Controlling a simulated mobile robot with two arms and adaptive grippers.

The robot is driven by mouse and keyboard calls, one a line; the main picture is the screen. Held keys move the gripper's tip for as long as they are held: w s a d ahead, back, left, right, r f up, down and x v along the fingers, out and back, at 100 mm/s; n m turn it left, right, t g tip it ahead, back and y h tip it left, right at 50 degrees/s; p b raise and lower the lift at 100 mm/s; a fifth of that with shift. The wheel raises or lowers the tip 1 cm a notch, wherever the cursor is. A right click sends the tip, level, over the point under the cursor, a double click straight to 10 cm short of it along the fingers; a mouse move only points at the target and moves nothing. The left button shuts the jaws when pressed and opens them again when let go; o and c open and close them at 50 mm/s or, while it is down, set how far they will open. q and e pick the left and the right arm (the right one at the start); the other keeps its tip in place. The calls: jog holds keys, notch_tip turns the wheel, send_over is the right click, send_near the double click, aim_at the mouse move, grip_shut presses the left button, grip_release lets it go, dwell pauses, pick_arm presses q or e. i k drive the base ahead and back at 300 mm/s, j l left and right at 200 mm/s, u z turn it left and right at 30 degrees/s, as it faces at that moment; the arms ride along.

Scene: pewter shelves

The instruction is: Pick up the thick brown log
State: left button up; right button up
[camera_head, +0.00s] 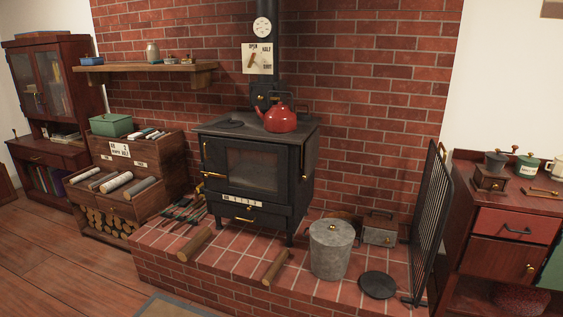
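A brown log (195,244) with a pale cut end lies on the left part of the brick hearth, in front of the stove. A second brown log (276,267) lies to its right, near the hearth's front edge, and looks slightly thinner. More logs lie in the wooden rack at the left: a slim brownish one (84,175), a pale one (116,182) and a grey-brown one (140,188). I cannot tell for sure which is the thick brown log. Neither of my grippers is in view.
The black stove (256,165) with a red kettle (279,119) stands on the brick hearth (225,268). A lidded metal bucket (330,250), black disc (378,285) and mesh screen (430,220) stand to the right. Iron tools (183,212) lie left.

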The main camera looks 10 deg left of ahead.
aim_at(188, 251)
jog(key=i+j+u, duration=0.15)
jog(key=i+u, duration=0.25)
jog(key=i+j+u, duration=0.1)
jog(key=u, duration=0.25)
jog(key=i+u, duration=0.4)
jog(key=i+l+u, duration=0.15)
jog(key=i+u, duration=0.25)
jog(key=k, duration=0.1)
